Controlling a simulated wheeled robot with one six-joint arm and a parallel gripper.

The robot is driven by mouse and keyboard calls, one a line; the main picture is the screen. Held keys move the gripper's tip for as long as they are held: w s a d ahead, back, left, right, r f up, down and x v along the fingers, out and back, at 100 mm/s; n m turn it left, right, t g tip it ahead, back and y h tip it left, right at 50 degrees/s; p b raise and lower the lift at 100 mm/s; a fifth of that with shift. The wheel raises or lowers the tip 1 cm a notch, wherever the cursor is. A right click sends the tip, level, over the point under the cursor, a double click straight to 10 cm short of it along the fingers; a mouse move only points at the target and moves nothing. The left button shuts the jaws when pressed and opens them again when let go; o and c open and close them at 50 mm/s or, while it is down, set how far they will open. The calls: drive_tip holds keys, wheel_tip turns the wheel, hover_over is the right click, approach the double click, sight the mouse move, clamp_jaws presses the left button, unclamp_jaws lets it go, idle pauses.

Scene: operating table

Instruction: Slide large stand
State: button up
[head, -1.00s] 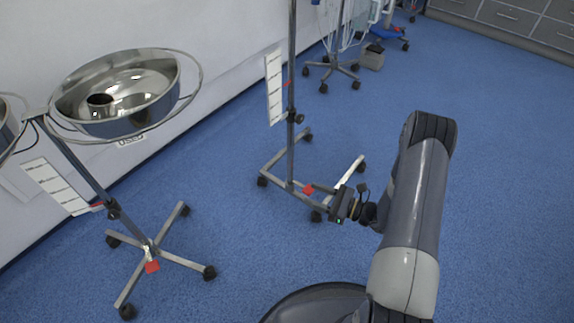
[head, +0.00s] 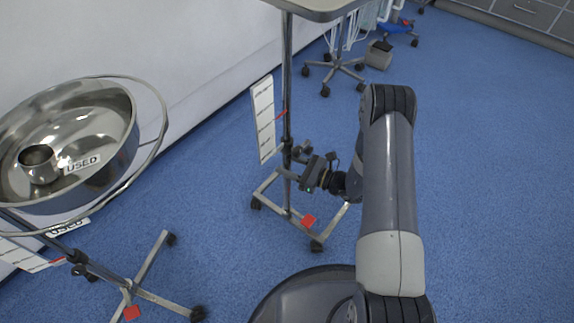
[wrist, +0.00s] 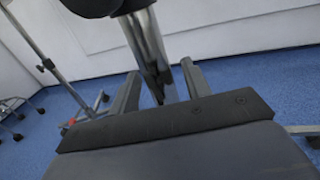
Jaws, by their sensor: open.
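The large stand is a tall metal pole (head: 287,80) with a tray top (head: 318,10) cut off by the upper edge of the head view, and a wheeled rectangular base (head: 330,222) with a red tab (head: 308,221). A white marked scale (head: 263,120) hangs beside the pole. My gripper (head: 295,163) is at the pole's lower half, above the base. In the wrist view the pole (wrist: 147,45) stands between the two spread fingers of my gripper (wrist: 160,75). The fingers look open, and I cannot tell whether either touches the pole.
A bowl stand with a steel bowl (head: 100,120) and a "USED" label stands at the left, its wheeled base (head: 150,290) on the floor. A wall runs behind. Another wheeled stand (head: 340,68) and a grey bin (head: 379,54) stand farther back. Blue floor (head: 490,190) at right is clear.

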drive_tip(key=shift+w+a, duration=0.15)
drive_tip(key=shift+a, duration=0.15)
drive_tip(key=shift+c, duration=0.5)
clamp_jaws()
